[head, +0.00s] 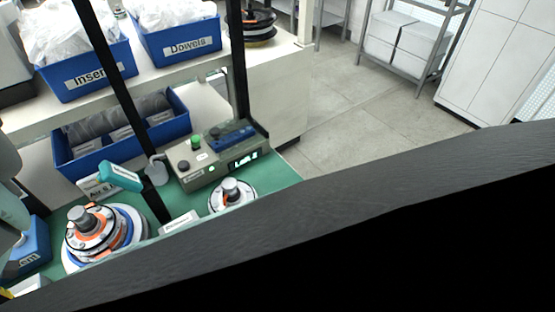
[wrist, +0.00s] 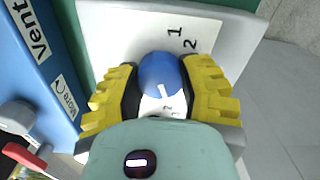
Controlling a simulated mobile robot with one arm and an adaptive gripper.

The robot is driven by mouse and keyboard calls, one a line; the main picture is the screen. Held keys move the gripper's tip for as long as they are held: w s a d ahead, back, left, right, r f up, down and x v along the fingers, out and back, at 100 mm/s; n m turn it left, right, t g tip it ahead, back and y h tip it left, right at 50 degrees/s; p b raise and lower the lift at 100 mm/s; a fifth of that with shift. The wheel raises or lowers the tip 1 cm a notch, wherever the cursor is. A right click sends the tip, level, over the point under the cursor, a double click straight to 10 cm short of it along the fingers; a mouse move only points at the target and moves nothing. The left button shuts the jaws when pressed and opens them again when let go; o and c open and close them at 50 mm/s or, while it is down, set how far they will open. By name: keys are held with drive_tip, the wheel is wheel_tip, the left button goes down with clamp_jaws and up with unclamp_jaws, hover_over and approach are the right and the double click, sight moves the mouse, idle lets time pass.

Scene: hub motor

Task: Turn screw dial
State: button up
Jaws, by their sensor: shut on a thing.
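The blue screw dial (wrist: 160,72) is in the wrist view, on a white panel (wrist: 115,38) printed with the numbers 1 and 2. It has a white pointer mark on its near side. My gripper (wrist: 163,82) has yellow ridged fingers, one on the left and one on the right of the dial, shut on it. Part of the panel's scale is hidden by the gripper and the dial.
In the head view, a control box (head: 205,160), motor assemblies (head: 95,235) and blue bins (head: 90,75) crowd the bench. Floor (head: 335,100) is clear.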

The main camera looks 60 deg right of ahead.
drive_tip(key=shift+m, duration=0.6)
drive_tip(key=o, duration=1.2)
drive_tip(key=shift+o, duration=0.2)
drive_tip(key=shift+w+d+r, duration=0.1)
drive_tip(key=shift+r, duration=2.75)
drive_tip(key=shift+r+m, duration=0.3)
drive_tip(key=shift+r, duration=0.6)
